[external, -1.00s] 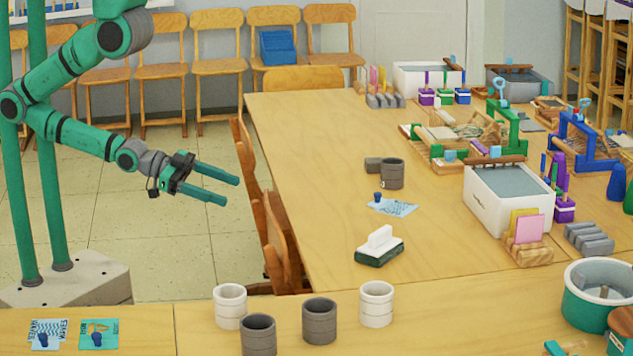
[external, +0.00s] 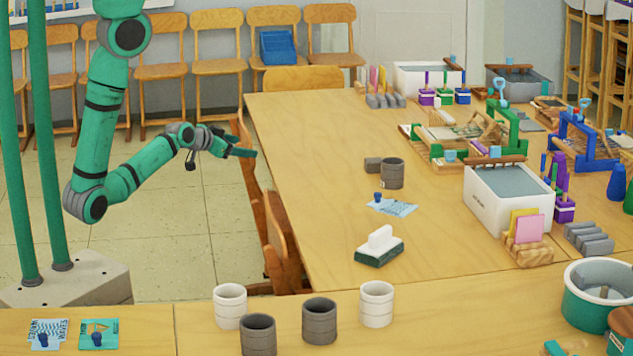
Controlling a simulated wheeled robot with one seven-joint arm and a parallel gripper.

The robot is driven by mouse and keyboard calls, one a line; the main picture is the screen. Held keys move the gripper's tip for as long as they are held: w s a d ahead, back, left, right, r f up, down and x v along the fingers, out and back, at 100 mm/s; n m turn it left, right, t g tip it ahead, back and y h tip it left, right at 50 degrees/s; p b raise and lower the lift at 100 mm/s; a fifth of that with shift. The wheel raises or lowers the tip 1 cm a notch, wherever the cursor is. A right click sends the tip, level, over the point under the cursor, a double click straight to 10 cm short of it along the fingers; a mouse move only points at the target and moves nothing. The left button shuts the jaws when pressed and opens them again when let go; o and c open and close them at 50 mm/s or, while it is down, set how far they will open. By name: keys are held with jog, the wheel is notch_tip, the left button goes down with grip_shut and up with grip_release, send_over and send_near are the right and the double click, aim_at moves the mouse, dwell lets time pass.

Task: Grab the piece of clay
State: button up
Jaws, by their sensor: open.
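My gripper (external: 246,152) is open and empty. It is in the air at the left edge of the big table, pointing right. A small dark grey block (external: 373,164) lies on the table beside a grey cup (external: 392,174), to the right of my gripper and well apart from it. It may be the piece of clay, but I cannot tell for sure. Grey bars (external: 590,239) lie at the right of the table, and more grey bars (external: 385,101) lie at its far end.
A printed card (external: 392,207) with a blue piece and a green-and-white brush (external: 379,247) lie on the table (external: 320,200). Wooden chairs (external: 278,235) stand along its left edge. White and grey cups stand in front. A white bin (external: 490,206) and tools crowd the right side.

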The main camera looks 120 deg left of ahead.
jog(key=w+a+r+t, duration=0.1)
jog(key=w+a, duration=0.1)
jog(key=a, duration=0.1)
jog(key=w+a+t, duration=0.1)
jog(key=w+a, duration=0.2)
jog(key=w+a+r+t, duration=0.1)
jog(key=w+a, duration=0.1)
jog(key=a, duration=0.2)
jog(key=shift+w+a+r+h, duration=0.1)
jog(key=shift+w+r+h, duration=0.25)
jog(key=shift+h, duration=0.05)
jog(key=w+m+t, duration=0.1)
jog(key=w, duration=0.3)
jog(key=w+m+t+h, duration=0.1)
jog(key=w, duration=0.3)
jog(key=w+m+t, duration=0.1)
jog(key=w, duration=0.3)
jog(key=shift+a+h, duration=0.15)
jog(key=shift+h, duration=0.15)
jog(key=m+t+h, duration=0.2)
jog(key=t, duration=0.1)
send_near(374, 160)
jog(key=x, duration=0.4)
jog(key=shift+a+f, duration=0.1)
jog(key=shift+a, duration=0.15)
jog(key=shift+x, duration=2.9)
jog(key=shift+w+d, duration=0.1)
jog(key=c, duration=1.2)
